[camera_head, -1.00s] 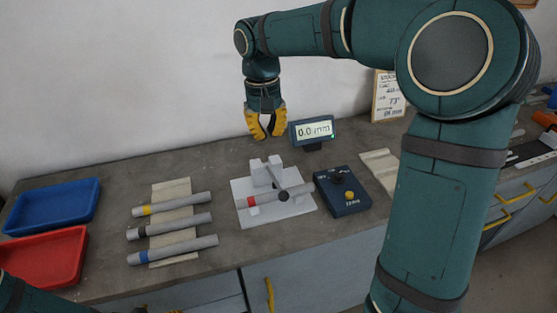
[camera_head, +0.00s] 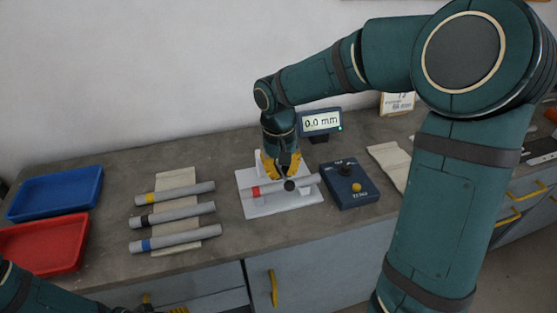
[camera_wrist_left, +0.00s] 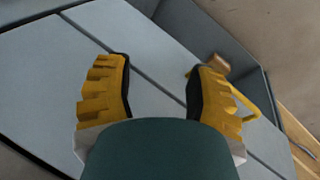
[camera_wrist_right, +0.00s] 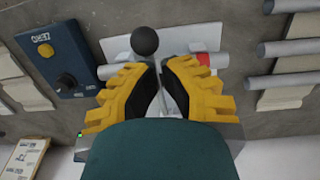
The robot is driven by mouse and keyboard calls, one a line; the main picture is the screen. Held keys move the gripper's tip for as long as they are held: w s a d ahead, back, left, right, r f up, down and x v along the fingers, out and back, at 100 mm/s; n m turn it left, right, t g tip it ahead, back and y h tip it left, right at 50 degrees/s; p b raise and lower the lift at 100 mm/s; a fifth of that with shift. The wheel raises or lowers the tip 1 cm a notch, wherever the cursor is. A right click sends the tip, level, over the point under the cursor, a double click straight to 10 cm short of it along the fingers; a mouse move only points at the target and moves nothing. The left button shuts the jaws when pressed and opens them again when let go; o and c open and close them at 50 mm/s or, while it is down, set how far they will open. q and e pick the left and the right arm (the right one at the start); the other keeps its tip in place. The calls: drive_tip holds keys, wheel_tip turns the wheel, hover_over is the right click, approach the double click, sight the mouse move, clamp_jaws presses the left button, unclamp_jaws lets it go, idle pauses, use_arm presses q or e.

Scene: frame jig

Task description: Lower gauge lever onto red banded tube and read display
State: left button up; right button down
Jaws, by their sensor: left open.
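The grey red banded tube (camera_head: 308,181) lies across the white gauge block on its base plate (camera_head: 254,209); its red band also shows in the right wrist view (camera_wrist_right: 204,60). The gauge lever's dark ball knob (camera_head: 290,185) is in front of the tube, and it shows ahead of the fingertips in the right wrist view (camera_wrist_right: 145,41). My right gripper (camera_wrist_right: 160,68) is down at the gauge, fingertips close together around the lever's thin rod; contact is unclear. The display (camera_head: 321,122) reads 0.0 mm. My left gripper (camera_wrist_left: 158,75) is open and empty near the cabinet front.
A dark blue control box (camera_head: 350,186) with a yellow button stands right of the gauge. Three banded tubes (camera_head: 180,215) lie on a pale rest to the left. Blue (camera_head: 55,192) and red (camera_head: 44,243) trays are farther left.

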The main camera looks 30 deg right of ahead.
idle(0.3)
drive_tip(key=shift+t, duration=0.7)
drive_tip(key=f+b, duration=0.2)
drive_tip(key=s+f+b, duration=0.1)
drive_tip(key=f+b, duration=0.1)
drive_tip(key=s+f+b, duration=0.1)
drive_tip(key=shift+a+f+b, duration=0.3)
drive_tip(key=shift+f+b, duration=0.1)
wheel_tip(320, 180, up, 13)
drive_tip(key=shift+a, duration=0.2)
drive_tip(key=shift+f, duration=0.1)
